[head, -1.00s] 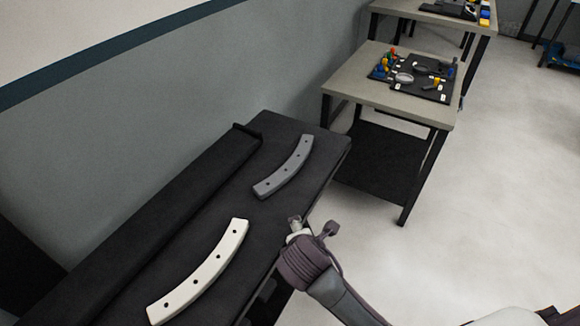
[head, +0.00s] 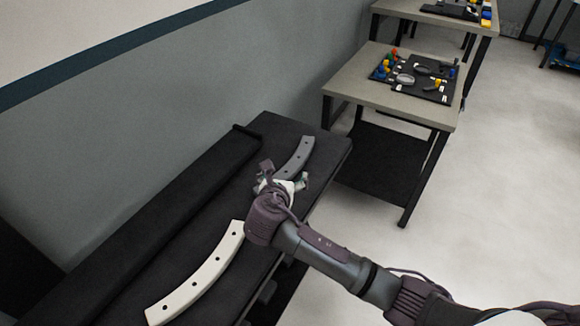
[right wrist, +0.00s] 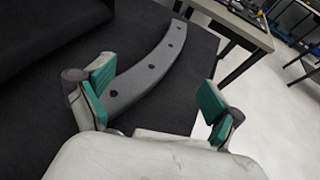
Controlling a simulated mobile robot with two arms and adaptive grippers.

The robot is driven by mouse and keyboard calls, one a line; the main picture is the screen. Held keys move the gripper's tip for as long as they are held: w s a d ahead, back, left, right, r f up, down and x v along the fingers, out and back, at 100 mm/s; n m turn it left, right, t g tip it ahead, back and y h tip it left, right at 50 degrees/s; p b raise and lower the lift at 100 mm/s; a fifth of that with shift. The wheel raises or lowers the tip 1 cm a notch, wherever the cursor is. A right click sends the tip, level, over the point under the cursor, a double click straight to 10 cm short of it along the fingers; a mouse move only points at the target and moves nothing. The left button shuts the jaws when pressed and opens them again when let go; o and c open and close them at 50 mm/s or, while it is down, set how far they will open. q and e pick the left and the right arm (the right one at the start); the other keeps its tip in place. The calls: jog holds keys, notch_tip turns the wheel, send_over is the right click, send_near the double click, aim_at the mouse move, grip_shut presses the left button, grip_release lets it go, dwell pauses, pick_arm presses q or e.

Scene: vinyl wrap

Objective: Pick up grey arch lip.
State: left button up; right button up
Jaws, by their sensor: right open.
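The grey arch lip (head: 299,157) is a curved bar with several dark holes, lying on the black bench (head: 321,152). In the head view its near end is hidden behind my right gripper (head: 283,174). In the right wrist view the grey arch lip (right wrist: 153,68) runs from beside the left finger up toward the far edge. My right gripper (right wrist: 158,97) is open and empty, its green-padded fingers spread above the near end of the lip. My left gripper is not in view.
A white arch lip (head: 203,278) lies on the bench nearer the front. A long raised black ledge (head: 160,217) runs along the wall side. A table (head: 388,98) with a board of small parts stands beyond the bench, with open floor (head: 480,190) at the right.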

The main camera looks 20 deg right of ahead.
aim_at(292, 166)
jog(key=x, duration=0.4)
jog(key=shift+w+d+f, duration=0.15)
jog(key=shift+w+f, duration=0.05)
jog(key=shift+w, duration=0.05)
jog(key=x, duration=0.3)
jog(key=f+x, duration=0.1)
jog(key=x, duration=0.1)
jog(key=shift+s+d+b, duration=0.15)
jog(key=shift+d+b, duration=0.05)
jog(key=shift+b, duration=0.15)
jog(key=shift+s, duration=0.1)
jog(key=c, duration=1.5)
